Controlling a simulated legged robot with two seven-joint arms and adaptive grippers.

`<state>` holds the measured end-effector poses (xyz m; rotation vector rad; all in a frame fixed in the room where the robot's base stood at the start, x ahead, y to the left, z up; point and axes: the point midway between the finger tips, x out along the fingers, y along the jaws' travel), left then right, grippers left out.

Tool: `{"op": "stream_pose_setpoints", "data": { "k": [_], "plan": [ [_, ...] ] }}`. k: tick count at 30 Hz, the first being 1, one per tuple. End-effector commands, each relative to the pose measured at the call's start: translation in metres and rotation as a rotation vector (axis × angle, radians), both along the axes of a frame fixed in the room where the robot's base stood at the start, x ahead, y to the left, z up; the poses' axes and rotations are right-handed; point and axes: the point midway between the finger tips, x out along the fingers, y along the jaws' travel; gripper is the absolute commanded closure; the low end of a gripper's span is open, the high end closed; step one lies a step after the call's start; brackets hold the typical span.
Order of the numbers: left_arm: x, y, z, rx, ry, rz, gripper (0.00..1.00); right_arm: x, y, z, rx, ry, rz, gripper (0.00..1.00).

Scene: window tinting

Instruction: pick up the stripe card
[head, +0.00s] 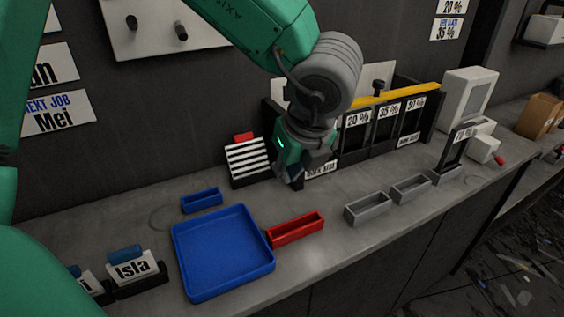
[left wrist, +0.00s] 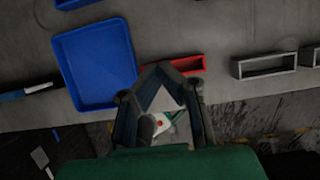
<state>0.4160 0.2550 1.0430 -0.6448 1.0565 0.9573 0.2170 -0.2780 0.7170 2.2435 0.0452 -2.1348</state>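The stripe card (head: 248,158), with black and white horizontal bands, stands upright and slightly leaning in a dark holder on the counter, near the wall. A small red piece shows above its top edge. My left gripper (head: 291,182) points down just right of the card, apart from it. In the left wrist view the gripper's fingers (left wrist: 160,70) angle inward and meet at the tips, with nothing seen between them. The stripe card does not show in that view. My right gripper is in neither view.
A blue tray (head: 222,252), small blue bin (head: 201,200), red bin (head: 295,229) and grey bins (head: 367,209) sit in front. A dark rack (head: 383,129) with percentage labels stands right of the gripper. Name cards (head: 133,270) stand at front left.

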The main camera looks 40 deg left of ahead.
Motion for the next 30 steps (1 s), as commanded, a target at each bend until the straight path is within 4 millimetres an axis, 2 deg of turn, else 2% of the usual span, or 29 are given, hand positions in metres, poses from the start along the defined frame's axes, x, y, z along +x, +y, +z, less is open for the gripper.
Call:
{"op": "stream_pose_setpoints", "data": {
  "k": [11, 15, 18, 26, 30],
  "plan": [
    [-0.002, -0.003, 0.000, 0.000, 0.000, -0.001, 0.98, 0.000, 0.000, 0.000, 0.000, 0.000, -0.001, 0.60],
    [-0.002, -0.003, 0.000, 0.000, 0.000, -0.001, 0.49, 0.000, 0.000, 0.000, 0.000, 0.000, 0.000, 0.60],
    [-0.002, -0.003, 0.000, 0.000, 0.000, -0.001, 0.20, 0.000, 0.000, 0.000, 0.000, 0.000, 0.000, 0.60],
    [-0.002, -0.003, 0.001, 0.001, -0.001, -0.001, 0.20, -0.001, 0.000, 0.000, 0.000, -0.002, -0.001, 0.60],
    [-0.003, -0.007, 0.012, 0.000, -0.004, 0.000, 0.20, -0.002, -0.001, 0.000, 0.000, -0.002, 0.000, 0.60]
  ]
}}
